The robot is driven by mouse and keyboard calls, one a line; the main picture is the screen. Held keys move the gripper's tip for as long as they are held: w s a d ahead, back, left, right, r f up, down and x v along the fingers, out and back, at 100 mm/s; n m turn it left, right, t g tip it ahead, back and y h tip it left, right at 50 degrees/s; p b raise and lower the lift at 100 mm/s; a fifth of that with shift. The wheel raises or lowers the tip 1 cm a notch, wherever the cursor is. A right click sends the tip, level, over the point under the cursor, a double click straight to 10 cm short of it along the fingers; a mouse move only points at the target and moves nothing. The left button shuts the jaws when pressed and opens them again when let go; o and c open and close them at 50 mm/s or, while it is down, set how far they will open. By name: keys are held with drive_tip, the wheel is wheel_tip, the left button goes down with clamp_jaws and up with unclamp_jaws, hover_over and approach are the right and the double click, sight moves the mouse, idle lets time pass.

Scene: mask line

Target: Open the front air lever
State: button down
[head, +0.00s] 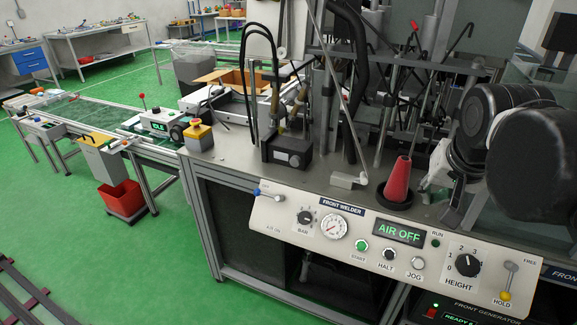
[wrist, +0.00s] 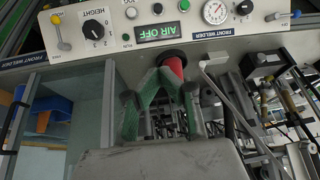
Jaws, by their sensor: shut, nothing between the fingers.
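The front air lever (head: 268,193) is a small lever with a blue knob at the left end of the front welder panel (head: 290,215). It points left, between faint markings. In the wrist view, which looks at the panel upside down, the blue-tipped lever (wrist: 296,14) is at the upper right. The green display (head: 399,233) reads AIR OFF. My gripper, with green fingers (wrist: 158,78), is shut and empty in the wrist view. It is apart from the lever, near the red cone (head: 397,184). My dark arm covers the right of the head view.
The panel also carries a pressure gauge (head: 333,227), a height knob (head: 467,263) and a hold lever (head: 508,280) with a yellow knob. Welder rods and tubes crowd the area behind the panel. The space in front of the panel's left end looks clear.

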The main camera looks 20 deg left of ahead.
sight(270, 196)
drive_tip(key=w+a+g+p, duration=0.1)
drive_tip(key=w+a+p, duration=0.1)
drive_tip(key=w+a, duration=0.6)
drive_tip(key=w+a+p, duration=0.1)
drive_tip(key=w+a, duration=0.3)
drive_tip(key=a, duration=0.8)
drive_tip(key=a+f+p, duration=0.1)
drive_tip(key=a+f, duration=0.1)
drive_tip(key=a, duration=0.5)
drive_tip(key=w+a+f+g+p, duration=0.1)
drive_tip(key=a+f, duration=0.2)
drive_tip(key=a, duration=0.5)
drive_tip(key=w+a+f+h+p, duration=0.1)
drive_tip(key=a+f, duration=0.2)
drive_tip(key=a, duration=0.4)
drive_tip(key=shift+w+a+m, duration=0.25)
drive_tip(key=shift+a+m, duration=0.05)
drive_tip(key=shift+a, duration=0.05)
drive_tip(key=shift+f, duration=0.2)
